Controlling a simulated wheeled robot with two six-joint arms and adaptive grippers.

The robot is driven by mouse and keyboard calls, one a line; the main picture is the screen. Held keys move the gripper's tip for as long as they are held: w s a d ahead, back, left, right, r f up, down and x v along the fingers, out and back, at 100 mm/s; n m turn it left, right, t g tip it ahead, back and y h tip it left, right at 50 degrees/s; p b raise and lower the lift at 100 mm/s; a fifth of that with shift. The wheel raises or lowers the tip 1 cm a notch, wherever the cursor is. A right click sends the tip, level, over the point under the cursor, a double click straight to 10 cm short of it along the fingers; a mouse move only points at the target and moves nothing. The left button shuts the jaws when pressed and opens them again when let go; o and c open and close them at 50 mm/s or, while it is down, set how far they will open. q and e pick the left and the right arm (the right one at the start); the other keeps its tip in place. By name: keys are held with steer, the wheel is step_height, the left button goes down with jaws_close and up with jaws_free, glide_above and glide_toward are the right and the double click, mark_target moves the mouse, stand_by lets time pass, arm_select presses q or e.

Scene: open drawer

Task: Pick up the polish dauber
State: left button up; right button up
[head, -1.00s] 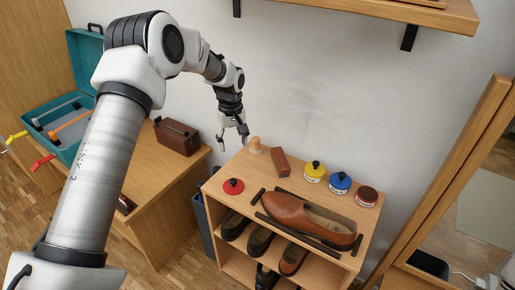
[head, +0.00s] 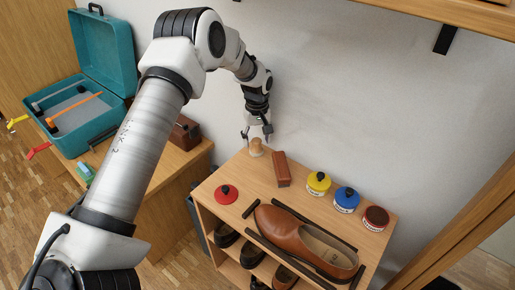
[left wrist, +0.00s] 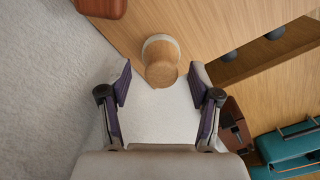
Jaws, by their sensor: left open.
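The polish dauber (head: 256,147), with a light wooden handle, stands on the back left of the shoe rack's top (head: 237,172). In the left wrist view the dauber (left wrist: 161,62) shows a round cork-coloured end with a pale rim behind it. My left gripper (head: 257,132) is open, its fingertips close to the dauber in the head view. In the left wrist view the dauber lies in line with the gap between the fingers (left wrist: 161,85), with clear space on both sides. I cannot tell whether anything touches. My right gripper is not in view.
A reddish-brown block (head: 282,169) stands close right of the dauber. A red-lidded tin (head: 226,194), yellow tin (head: 318,184), blue tin (head: 346,199), brown tin (head: 375,218) and brown shoe (head: 305,240) share the top. The wall (head: 330,100) is close behind.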

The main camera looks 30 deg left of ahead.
arm_select(q)
steer(key=shift+f, duration=0.6)
steer(key=shift+s, duration=0.1)
jaws_close()
steer(key=shift+r, duration=0.15)
step_height(320, 180, up, 4)
steer(key=shift+f+p, duration=0.1)
steer(key=shift+p, duration=0.25)
steer(key=s+d, duration=0.3)
steer(key=s, duration=0.4)
steer(key=s+d+r, duration=0.1)
steer(key=s+d, duration=0.3)
steer(key=s, duration=0.3)
steer(key=shift+s, duration=0.2)
steer(key=c, duration=0.9)
jaws_free()
steer(key=shift+c, duration=1)
